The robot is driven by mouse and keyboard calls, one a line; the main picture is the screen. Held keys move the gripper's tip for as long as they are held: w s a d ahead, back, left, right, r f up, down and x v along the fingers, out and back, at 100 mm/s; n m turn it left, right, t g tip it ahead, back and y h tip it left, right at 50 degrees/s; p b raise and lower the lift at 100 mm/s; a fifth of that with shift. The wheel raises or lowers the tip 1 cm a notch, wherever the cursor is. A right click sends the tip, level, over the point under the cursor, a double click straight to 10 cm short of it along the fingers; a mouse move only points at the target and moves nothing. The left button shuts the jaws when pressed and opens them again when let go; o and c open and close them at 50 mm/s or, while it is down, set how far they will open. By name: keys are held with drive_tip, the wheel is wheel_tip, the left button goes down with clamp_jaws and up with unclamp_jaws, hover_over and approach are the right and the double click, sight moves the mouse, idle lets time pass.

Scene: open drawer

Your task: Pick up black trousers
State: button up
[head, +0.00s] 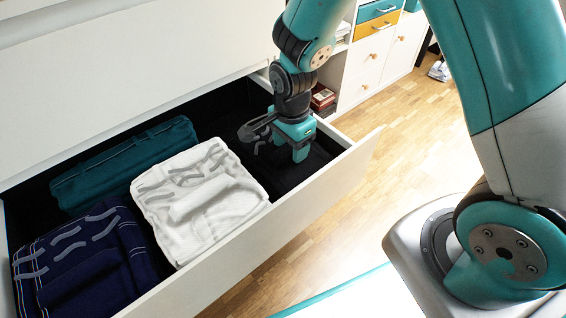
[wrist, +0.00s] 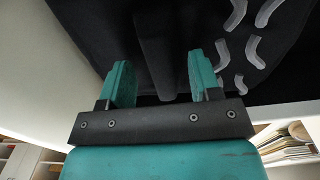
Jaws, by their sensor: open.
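The black trousers (wrist: 155,50) lie folded at the right end of the open drawer (head: 347,172). In the wrist view they fill the top middle, with pale grey wavy marks on the right side and a raised dark fold between my fingers. In the head view the dark cloth (head: 292,172) is partly hidden by my gripper (head: 283,147). My gripper is pointed down over the trousers. Its two teal fingers also show in the wrist view (wrist: 158,82), spread apart on either side of the raised fold. I cannot tell whether the fingers touch the cloth.
In the same drawer lie white folded clothing (head: 200,200), teal folded clothing (head: 120,165) and navy folded clothing (head: 85,262). The drawer's front panel stands close by my gripper. A white cabinet with coloured drawers (head: 378,28) stands behind.

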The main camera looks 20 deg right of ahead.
clamp_jaws()
idle(0.4)
